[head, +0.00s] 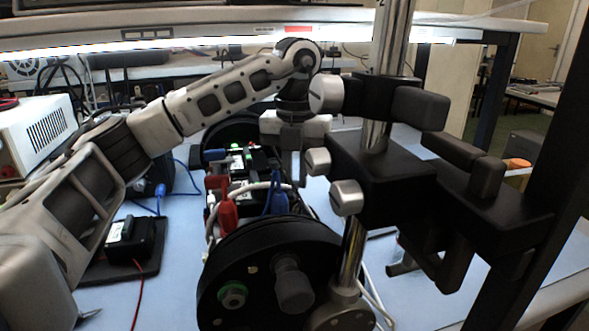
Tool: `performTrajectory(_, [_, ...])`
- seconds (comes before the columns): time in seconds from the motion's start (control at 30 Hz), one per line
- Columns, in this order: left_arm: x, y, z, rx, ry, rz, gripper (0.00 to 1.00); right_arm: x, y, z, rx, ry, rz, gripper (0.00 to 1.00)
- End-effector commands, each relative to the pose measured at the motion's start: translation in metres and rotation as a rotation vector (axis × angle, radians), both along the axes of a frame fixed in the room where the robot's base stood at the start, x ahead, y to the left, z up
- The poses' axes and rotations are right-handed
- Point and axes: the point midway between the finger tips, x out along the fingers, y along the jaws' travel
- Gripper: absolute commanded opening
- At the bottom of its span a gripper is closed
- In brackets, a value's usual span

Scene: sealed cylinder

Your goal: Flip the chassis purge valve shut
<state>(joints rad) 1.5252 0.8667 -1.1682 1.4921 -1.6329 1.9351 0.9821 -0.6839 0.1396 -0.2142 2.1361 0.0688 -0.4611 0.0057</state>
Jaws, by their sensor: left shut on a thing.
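The cylinder's chassis (238,172) lies between a dark round end plate (262,262) in front and another dark disc (229,131) behind. It carries black modules, red and blue parts and white cable. My left arm reaches over from the left, and my left gripper (292,165) points down at the chassis's right side. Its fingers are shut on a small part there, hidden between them. I cannot make out the purge valve for certain. A blue part (277,201) is just below and left of the fingertips. A red part (228,212) stands further left. My right gripper is not in view.
A metal post (391,40) with black clamp blocks (382,178) and silver knobs (346,197) stands close on the right of the chassis. A white instrument (38,133) and a black module (130,240) are at left. Bare blue mat (181,290) shows at front left.

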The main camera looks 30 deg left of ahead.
Motion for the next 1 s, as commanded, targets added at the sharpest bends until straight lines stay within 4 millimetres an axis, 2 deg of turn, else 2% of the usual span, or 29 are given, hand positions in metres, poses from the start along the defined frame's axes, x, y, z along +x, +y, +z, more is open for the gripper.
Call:
performTrajectory(0.23, [0.002,-0.007,0.002,-0.001,0.002,-0.190,0.00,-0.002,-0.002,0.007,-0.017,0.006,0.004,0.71])
performTrajectory(1.0, [-0.002,-0.030,0.001,0.000,-0.002,-0.885,0.00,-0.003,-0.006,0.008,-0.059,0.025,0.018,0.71])
